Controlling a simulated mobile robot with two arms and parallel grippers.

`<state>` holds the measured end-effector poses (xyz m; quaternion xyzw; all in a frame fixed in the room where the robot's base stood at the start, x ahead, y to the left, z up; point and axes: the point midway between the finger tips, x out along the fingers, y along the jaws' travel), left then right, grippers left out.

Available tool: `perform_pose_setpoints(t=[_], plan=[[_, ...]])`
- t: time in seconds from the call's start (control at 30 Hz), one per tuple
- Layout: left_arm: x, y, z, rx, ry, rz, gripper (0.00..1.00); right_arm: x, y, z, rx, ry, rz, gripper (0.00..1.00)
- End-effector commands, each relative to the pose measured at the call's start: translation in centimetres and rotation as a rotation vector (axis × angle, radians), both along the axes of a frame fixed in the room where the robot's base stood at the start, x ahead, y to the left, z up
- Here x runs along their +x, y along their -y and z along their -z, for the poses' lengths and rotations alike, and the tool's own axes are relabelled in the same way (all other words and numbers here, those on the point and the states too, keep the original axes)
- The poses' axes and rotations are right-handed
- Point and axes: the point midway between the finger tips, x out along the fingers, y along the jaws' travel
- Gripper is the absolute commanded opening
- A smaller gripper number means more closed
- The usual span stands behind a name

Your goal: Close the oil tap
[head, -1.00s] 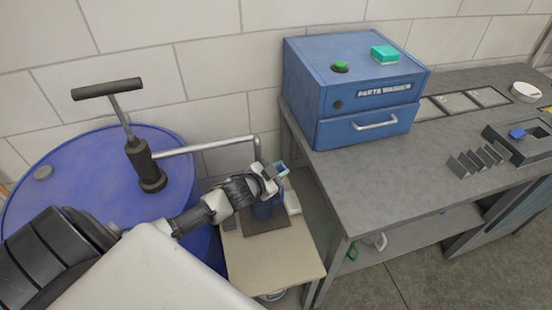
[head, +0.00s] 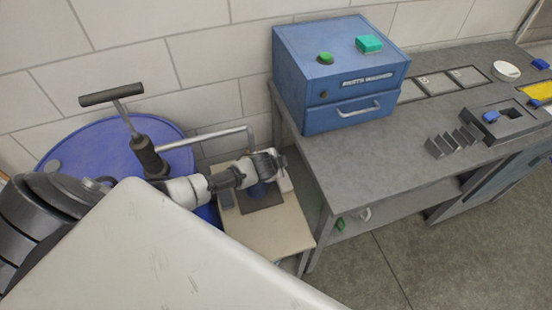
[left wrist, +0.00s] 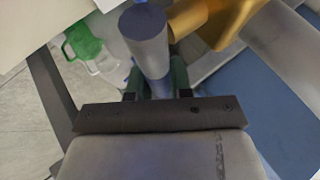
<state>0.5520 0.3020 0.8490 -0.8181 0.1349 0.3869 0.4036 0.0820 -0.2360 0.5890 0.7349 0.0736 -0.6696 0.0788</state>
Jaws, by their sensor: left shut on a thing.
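The blue oil drum (head: 95,150) stands at the left, with a black hand pump (head: 148,155) and a bent grey pipe (head: 210,136) on top. My left gripper (head: 278,160) is near the pipe's right end, above a small beige table. In the left wrist view, a grey cylindrical bar (left wrist: 146,42) runs between the dark green fingers of my left gripper (left wrist: 155,82), which is shut on it. A brass fitting (left wrist: 215,18) lies just beside this bar, apparently part of the tap. The gripper and wrist hide the tap in the head view. My right gripper is not in view.
A grey workbench (head: 345,160) with a blue parts washer (head: 340,75) stands to the right. The floor in front is clear.

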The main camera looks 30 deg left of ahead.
Motion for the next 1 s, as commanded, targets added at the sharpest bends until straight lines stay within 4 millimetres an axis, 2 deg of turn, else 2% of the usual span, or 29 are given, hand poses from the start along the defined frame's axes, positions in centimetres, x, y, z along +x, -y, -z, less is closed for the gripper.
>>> perform_pose_setpoints(t=[0.57,0.6,0.73,1.0], plan=[[-0.05,-0.05,0.31,0.023,-0.027,-0.001,0.00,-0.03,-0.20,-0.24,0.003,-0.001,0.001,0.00],[-0.06,-0.06,0.31,0.023,-0.027,-0.001,0.25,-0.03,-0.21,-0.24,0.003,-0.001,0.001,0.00],[-0.05,-0.03,0.30,0.023,-0.026,-0.001,0.45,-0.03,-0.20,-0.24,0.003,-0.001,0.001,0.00],[-0.04,-0.02,0.23,0.021,-0.025,0.000,0.46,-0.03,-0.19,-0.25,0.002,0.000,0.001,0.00]])
